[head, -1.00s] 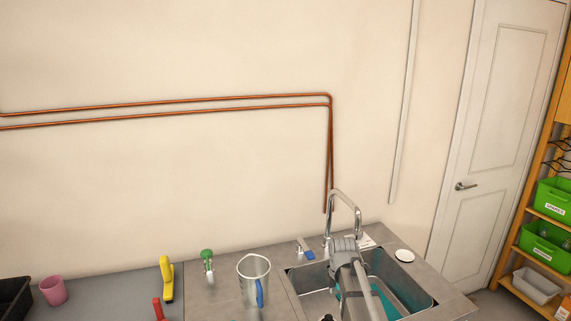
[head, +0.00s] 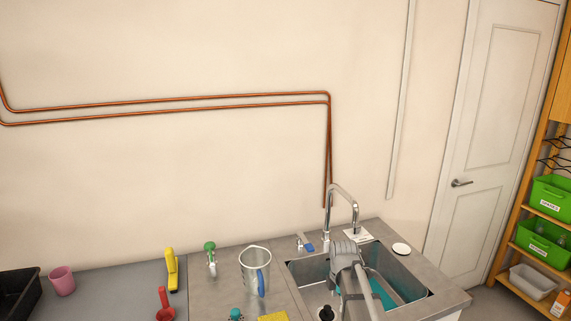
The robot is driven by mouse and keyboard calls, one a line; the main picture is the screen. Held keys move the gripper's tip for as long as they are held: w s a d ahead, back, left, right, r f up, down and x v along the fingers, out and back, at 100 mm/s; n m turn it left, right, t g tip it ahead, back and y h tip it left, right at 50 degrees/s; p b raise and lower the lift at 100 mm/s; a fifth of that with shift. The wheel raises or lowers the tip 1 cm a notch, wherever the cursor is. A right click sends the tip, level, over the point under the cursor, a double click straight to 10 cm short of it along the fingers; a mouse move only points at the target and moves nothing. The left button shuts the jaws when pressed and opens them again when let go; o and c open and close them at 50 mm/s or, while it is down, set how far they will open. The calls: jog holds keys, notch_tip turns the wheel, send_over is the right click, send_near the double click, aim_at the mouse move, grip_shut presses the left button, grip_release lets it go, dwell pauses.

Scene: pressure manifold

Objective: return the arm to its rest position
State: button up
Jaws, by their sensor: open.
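Part of my grey arm (head: 347,262) stands in front of the sink, with a ridged grey joint at its top. Its links run down out of the bottom edge of the head view. I cannot make out my gripper or its fingertips in this view. The arm covers part of the steel sink (head: 400,282) and of a teal thing (head: 382,296) in it. The tap (head: 343,192) rises just behind the arm. I cannot tell whether the arm touches anything.
On the counter stand a clear jug (head: 254,268) with a blue handle, a green-topped brush (head: 210,256), a yellow tool (head: 172,270), a red scoop (head: 164,304), a pink cup (head: 62,281) and a black tray (head: 18,297). A door (head: 488,150) and shelves stand right.

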jog(key=s+f+m+b, duration=0.4)
jog(key=s+m, duration=0.3)
jog(key=m, duration=0.3)
jog(key=s+f+m+b, duration=0.4)
jog(key=s+m, duration=0.4)
jog(key=m, duration=0.2)
jog(key=shift+s+d+m, duration=0.15)
jog(key=shift+s+m, duration=0.1)
jog(key=shift+m, duration=0.05)
dwell(1.5)
